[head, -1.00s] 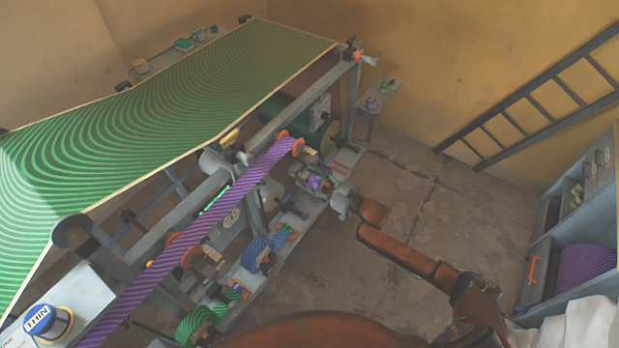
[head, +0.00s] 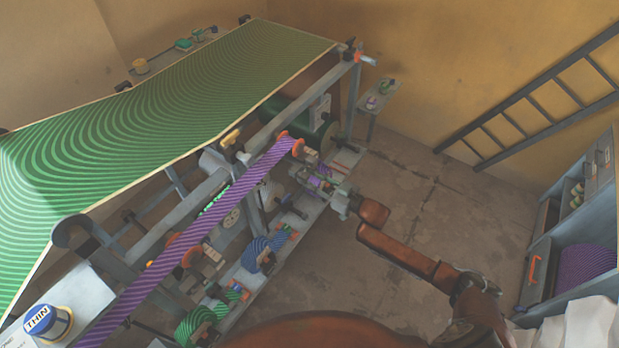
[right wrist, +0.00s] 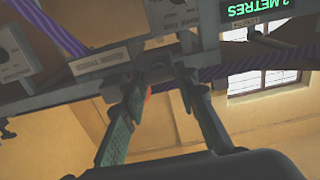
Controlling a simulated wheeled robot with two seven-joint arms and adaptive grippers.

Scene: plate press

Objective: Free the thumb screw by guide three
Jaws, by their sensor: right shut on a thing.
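My right gripper (head: 316,182) is at the far end of the low grey rail, beside the press frame. In the right wrist view its two fingers (right wrist: 160,80) reach up to a grey bar and close on a small dark part, which I take to be the thumb screw (right wrist: 157,75). The fingertips hide most of it. A pale label plate (right wrist: 101,61) sits on the bar left of the fingertips; its upside-down text is too small to read surely. My left gripper is not in view.
A purple striped web (head: 215,222) runs diagonally beside the press, under the green striped sheet (head: 190,95). Striped rolls (head: 262,252) stand along the rail (head: 300,228). A ladder (head: 530,100) leans at the right wall. The floor (head: 430,215) between is clear.

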